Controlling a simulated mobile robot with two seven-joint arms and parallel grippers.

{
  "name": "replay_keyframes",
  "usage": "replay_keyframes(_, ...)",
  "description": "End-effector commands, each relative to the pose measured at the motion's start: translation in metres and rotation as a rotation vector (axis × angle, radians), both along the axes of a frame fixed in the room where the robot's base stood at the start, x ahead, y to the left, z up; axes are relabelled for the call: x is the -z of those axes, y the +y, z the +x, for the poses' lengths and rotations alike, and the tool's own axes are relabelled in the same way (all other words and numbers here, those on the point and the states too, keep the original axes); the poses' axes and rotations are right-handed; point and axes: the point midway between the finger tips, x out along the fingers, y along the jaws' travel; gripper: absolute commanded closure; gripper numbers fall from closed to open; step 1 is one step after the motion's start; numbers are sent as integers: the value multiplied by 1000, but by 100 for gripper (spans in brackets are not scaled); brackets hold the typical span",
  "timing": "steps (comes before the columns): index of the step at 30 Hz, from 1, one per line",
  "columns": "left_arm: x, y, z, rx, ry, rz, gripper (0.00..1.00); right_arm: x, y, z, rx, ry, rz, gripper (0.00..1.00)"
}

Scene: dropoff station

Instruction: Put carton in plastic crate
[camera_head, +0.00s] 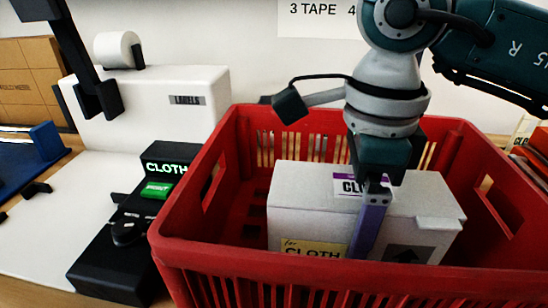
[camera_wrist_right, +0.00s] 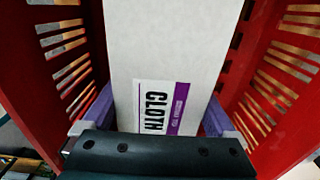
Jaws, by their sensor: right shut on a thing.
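The white carton (camera_head: 310,195), labelled CLOTH, is inside the red plastic crate (camera_head: 185,205). Its upper part stands level with or a little above the crate's front rim. The front wall hides its bottom, so I cannot tell whether it touches the floor. My right gripper (camera_head: 374,205) reaches down over the carton and is shut on it. One purple finger lies against its near side. In the right wrist view the carton (camera_wrist_right: 165,45) sits between both fingers, with crate walls (camera_wrist_right: 275,80) on either side.
Left of the crate are a white label machine (camera_head: 150,105) with a roll on top and a black control box (camera_head: 125,240) with a green button, close to the crate's wall. A blue object (camera_head: 45,142) and brown cardboard (camera_head: 30,75) are at far left.

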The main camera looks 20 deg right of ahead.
Motion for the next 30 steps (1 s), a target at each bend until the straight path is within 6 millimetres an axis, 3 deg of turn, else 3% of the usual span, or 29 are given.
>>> replay_keyframes(5,5,-1,0,-1,0,-2,50,5,0,0,0,-1,1,71)
replay_keyframes(6,3,-1,0,-1,0,-2,50,3,0,0,0,-1,1,3)
replay_keyframes(7,3,-1,0,-1,0,-2,50,3,0,0,0,-1,1,0)
replay_keyframes(18,-1,0,0,0,1,-1,50,-7,0,1,0,-3,1,0)
replay_keyframes(30,-3,2,-1,6,2,9,50,-93,0,2,0,-7,2,0)
